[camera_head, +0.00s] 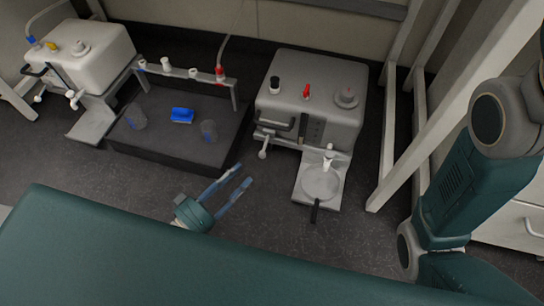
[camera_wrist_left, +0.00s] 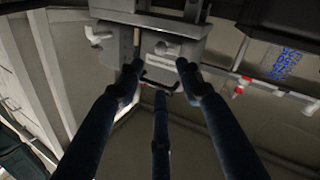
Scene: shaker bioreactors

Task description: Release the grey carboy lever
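The grey carboy (camera_head: 312,95) stands on the floor right of centre in the head view, with black, red and grey fittings on top. A black handle (camera_head: 275,122) and a small tap (camera_head: 264,152) are on its front left. A white tap (camera_head: 328,156) is above a round plate (camera_head: 321,182), and a black lever (camera_head: 315,211) sticks out at the plate's front. My left gripper (camera_head: 244,174) is open and empty, left of the plate and apart from it. In the left wrist view its spread fingers (camera_wrist_left: 160,68) point toward grey equipment with a black loop (camera_wrist_left: 158,82). My right gripper is out of frame.
A white carboy (camera_head: 85,60) stands at far left. A dark tray (camera_head: 165,150) holds two cups and a blue item (camera_head: 182,115), with a tube rack (camera_head: 190,74) behind. A white frame post (camera_head: 455,105) is to the right. My teal body crosses the foreground.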

